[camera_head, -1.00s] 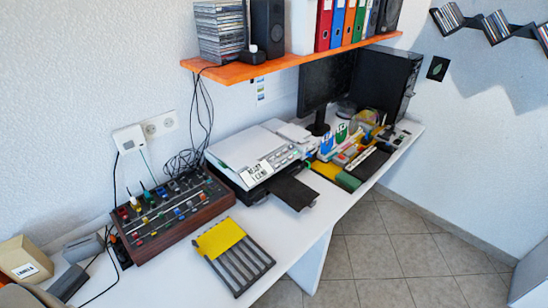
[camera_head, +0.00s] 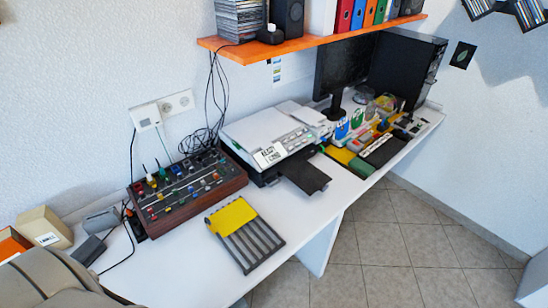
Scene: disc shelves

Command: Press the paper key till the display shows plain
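A white printer (camera_head: 258,126) with a dark output tray (camera_head: 304,174) stands on the desk in the middle of the head view. Its slanted front panel has a small display (camera_head: 268,156) at the left and a row of keys (camera_head: 292,141) to the right of it. The writing on the display and on the keys is too small to read. A beige-grey arm part of mine shows at the lower left corner. Neither gripper is in view.
A wooden-sided mixer (camera_head: 185,192) stands left of the printer. A grey slotted rack with a yellow plate (camera_head: 232,216) lies in front. An orange shelf (camera_head: 310,42) hangs above. A monitor (camera_head: 342,68) and colourful desk items stand to the right.

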